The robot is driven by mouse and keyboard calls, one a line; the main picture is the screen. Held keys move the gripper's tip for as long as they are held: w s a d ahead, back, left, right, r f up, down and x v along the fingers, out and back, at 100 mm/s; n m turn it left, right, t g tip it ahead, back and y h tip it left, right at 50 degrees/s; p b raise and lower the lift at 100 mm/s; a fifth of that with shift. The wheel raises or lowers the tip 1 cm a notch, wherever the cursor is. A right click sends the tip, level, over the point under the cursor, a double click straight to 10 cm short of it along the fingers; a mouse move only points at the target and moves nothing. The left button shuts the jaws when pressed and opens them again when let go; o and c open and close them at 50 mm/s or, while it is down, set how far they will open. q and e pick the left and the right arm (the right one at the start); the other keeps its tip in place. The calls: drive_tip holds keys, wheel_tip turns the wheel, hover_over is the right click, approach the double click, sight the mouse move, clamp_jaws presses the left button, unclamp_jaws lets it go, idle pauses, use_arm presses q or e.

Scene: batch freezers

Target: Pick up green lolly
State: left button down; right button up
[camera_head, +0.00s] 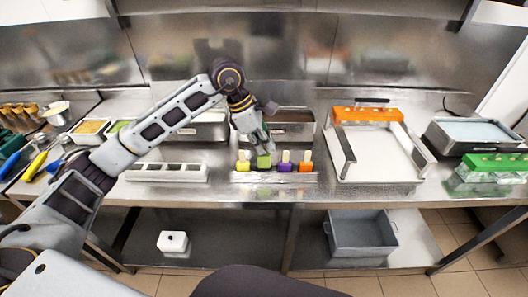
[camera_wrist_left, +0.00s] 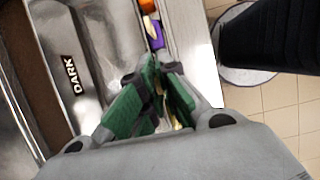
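The green lolly (camera_head: 264,161) stands in the metal holder (camera_head: 272,178) on the counter, between a yellow lolly (camera_head: 243,162) and a purple lolly (camera_head: 285,163). An orange lolly (camera_head: 306,163) stands at the right end. My left gripper (camera_head: 262,147) is right above the green lolly, pointing down, and hides its stick. In the left wrist view its green-padded fingers (camera_wrist_left: 160,72) lie close together, with a pale bit between them. Whether they grip the stick is unclear. The purple lolly (camera_wrist_left: 156,32) and orange lolly (camera_wrist_left: 147,6) show past the fingertips. My right gripper is out of view.
Behind the holder stands a metal tub (camera_head: 293,130); a "DARK" label shows in the wrist view (camera_wrist_left: 71,74). A moulded tray (camera_head: 165,172) is at the left, and an orange-handled white tray (camera_head: 375,155) at the right. The counter's front edge is close to the holder.

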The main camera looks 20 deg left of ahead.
use_arm(q)
drive_tip(key=shift+r, duration=3.1)
drive_tip(key=shift+r, duration=0.15)
wheel_tip(320, 180, up, 7)
drive_tip(key=p, duration=0.3)
drive_tip(key=shift+p, duration=0.4)
